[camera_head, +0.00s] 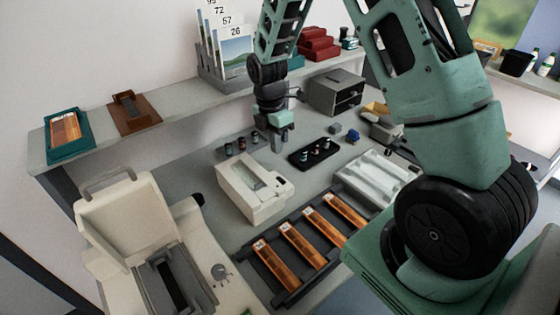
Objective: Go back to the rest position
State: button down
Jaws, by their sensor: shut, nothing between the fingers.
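My gripper (279,138) shows at the upper middle of the head view, at the end of my green and black arm. It points down and is shut, with nothing held. It is over the back part of the grey table (215,165), between a row of small dark bottles (242,145) on its left and a black tray (300,160) with small bottles on its right. Its height over the table is hard to tell. The thick part of my arm fills the right side of the view.
A white box-shaped device (255,200) stands in front of the gripper. A black rack (290,290) holds several orange strips. An open beige machine (125,220) stands at front left. Behind, a shelf (190,98) carries numbered cards (235,60) and red boxes (318,42). A grey box (333,92) stands at the back.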

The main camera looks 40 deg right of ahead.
jog(key=shift+w+r, duration=0.15)
jog(key=shift+r, duration=1)
jog(key=shift+w+r, duration=0.15)
jog(key=shift+r, duration=1)
jog(key=s+a+r+m, duration=0.25)
jog(key=s+a, duration=0.25)
jog(key=a, duration=0.3)
jog(key=s+a+r+m, duration=0.2)
jog(key=s+a+r, duration=0.25)
jog(key=a, duration=0.35)
jog(key=s+a+m, duration=0.3)
jog(key=s, duration=0.5)
jog(key=s+a+r+m+t, duration=0.1)
jog(key=s+a+m, duration=0.2)
jog(key=s, duration=0.6)
jog(key=shift+s+a+y, duration=0.2)
jog(key=shift+a+y, duration=0.1)
jog(key=shift+y, duration=0.1)
